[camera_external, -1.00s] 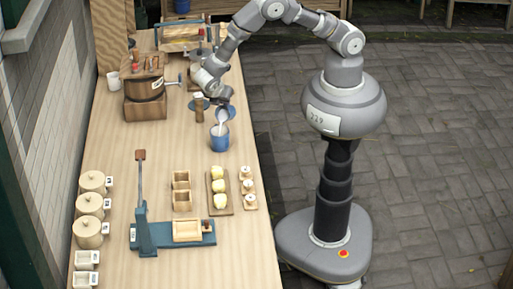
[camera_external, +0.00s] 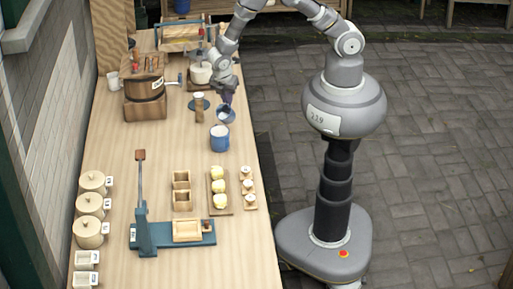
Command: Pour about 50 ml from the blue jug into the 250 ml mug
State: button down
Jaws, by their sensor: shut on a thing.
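My gripper (camera_external: 227,99) is shut on the small blue jug (camera_external: 226,115), above the right part of the table. The jug's pale opening shows; its exact tilt and the level inside are too small to tell. A larger blue mug (camera_external: 219,142) stands upright on the table just in front of the jug. Pale content shows inside the mug's rim. No stream shows between the two. Whether the jug's base touches anything under it cannot be told.
A wooden pot on a block (camera_external: 146,108) is farther left, and a white pot (camera_external: 200,73) is behind.

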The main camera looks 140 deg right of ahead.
jog(key=shift+w+a+f, duration=0.1)
jog(key=shift+w+f, duration=0.1)
jog(key=shift+w, duration=0.05)
jog(key=shift+s+f+t, duration=0.1)
jog(key=shift+t, duration=0.3)
jog(key=s, duration=0.1)
jog(key=s+t, duration=0.1)
jog(key=s+d+f, duration=0.1)
jog(key=shift+t+y, duration=0.3)
jog(key=shift+y, duration=0.1)
jog(key=s+d+f+t+y+p, duration=0.1)
jog(key=s+f+t+p, duration=0.3)
jog(key=s+t, duration=0.1)
jog(key=shift+s+d+p, duration=0.3)
jog(key=shift+s+p, duration=0.05)
jog(key=shift+s, duration=0.45)
jog(key=shift+f, duration=0.1)
